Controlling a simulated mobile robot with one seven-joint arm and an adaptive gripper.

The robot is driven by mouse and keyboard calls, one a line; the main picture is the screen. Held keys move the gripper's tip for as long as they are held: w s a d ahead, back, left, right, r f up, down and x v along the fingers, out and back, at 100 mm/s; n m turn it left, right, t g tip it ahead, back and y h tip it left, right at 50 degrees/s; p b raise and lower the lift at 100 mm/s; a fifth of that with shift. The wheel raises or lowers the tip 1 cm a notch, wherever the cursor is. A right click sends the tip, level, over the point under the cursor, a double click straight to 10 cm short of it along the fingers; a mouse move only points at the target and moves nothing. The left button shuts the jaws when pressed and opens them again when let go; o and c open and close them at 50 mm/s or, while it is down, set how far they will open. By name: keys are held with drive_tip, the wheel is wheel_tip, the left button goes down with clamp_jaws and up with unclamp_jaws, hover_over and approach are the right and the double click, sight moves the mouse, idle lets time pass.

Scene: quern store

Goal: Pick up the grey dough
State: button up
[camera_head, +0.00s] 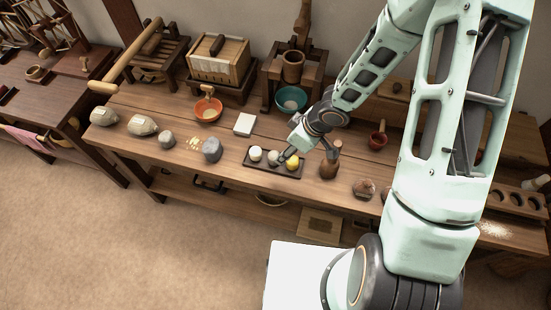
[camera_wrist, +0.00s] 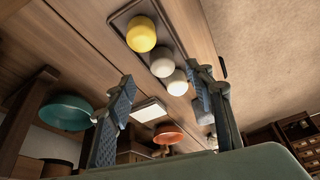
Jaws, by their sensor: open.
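A dark tray (camera_head: 250,166) on the workbench holds a row of three dough balls. The yellow ball (camera_head: 292,163) is at the right end and the white ball (camera_head: 256,154) at the left end. The greyish ball (camera_head: 273,157) is in the middle, close to my gripper (camera_head: 287,153). In the wrist view the yellow ball (camera_wrist: 141,33) is at the top, then the greyish ball (camera_wrist: 162,62) and the white ball (camera_wrist: 174,82). My gripper (camera_wrist: 161,76) is open and empty, its fingers either side of the lower two balls in the picture. I cannot tell its height above them.
A brown bottle (camera_head: 329,162) stands just right of the tray. A grey stone cup (camera_head: 212,150) is to the left. A white block (camera_head: 244,124), an orange bowl (camera_head: 208,109) and a teal bowl (camera_head: 291,99) are behind. The bench's front edge is close to the tray.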

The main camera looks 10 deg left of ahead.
drive_tip(key=shift+a+b+x, duration=0.1)
drive_tip(key=shift+b+x, duration=0.85)
drive_tip(key=shift+x, duration=0.95)
drive_tip(key=shift+a+b+x, duration=0.15)
drive_tip(key=shift+b+x, duration=0.75)
drive_tip(key=shift+x, duration=1.05)
drive_tip(key=shift+r, duration=0.15)
drive_tip(key=c, duration=1.3)
drive_tip(key=shift+r, duration=0.1)
